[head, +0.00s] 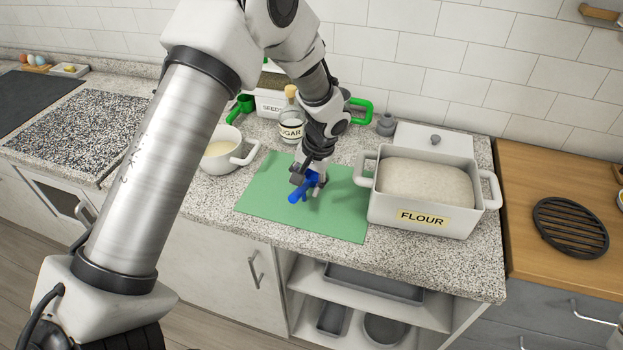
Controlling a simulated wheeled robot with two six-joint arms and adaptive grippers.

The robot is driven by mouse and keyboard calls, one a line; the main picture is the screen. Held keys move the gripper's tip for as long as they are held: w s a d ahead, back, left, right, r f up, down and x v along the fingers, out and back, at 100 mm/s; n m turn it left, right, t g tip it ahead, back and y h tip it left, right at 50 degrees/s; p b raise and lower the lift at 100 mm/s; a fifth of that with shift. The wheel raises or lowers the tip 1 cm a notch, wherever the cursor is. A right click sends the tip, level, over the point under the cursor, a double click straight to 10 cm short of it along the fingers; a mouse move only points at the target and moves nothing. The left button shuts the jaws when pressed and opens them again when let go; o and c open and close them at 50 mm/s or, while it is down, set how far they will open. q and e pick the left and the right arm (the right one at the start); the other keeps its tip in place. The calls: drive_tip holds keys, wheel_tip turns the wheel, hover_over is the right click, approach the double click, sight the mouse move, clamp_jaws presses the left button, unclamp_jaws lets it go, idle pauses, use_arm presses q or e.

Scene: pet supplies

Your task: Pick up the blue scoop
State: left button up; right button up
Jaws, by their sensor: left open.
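The blue scoop (297,196) lies on the green mat (262,208) on the speckled counter. My left arm comes in from the left and reaches down over the mat. My left gripper (308,184) is open and right at the scoop, with its fingers around or just beside the scoop; I cannot tell which. The gripper hides part of the scoop. My right gripper is not in view.
A white flour bin (430,195) stands close to the right of the mat. A white pot (229,153) stands to its left. A sugar jar (291,126) and a seeds box (271,104) are behind. The mat's front part is clear.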

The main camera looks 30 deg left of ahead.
sight(302, 188)
use_arm(q)
drive_tip(key=x, duration=0.2)
drive_tip(key=p+x, duration=0.1)
drive_tip(key=x, duration=0.1)
drive_tip(key=shift+s+a, duration=0.25)
drive_tip(key=shift+a, duration=0.15)
drive_tip(key=shift+w+f, duration=0.15)
drive_tip(key=shift+w, duration=0.15)
drive_tip(key=shift+w+d, duration=0.1)
drive_tip(key=shift+d, duration=0.15)
drive_tip(key=c, duration=0.5)
drive_tip(key=shift+s, duration=0.3)
clamp_jaws()
drive_tip(key=shift+s+r, duration=0.1)
drive_tip(key=shift+r, duration=0.15)
drive_tip(key=shift+f, duration=0.1)
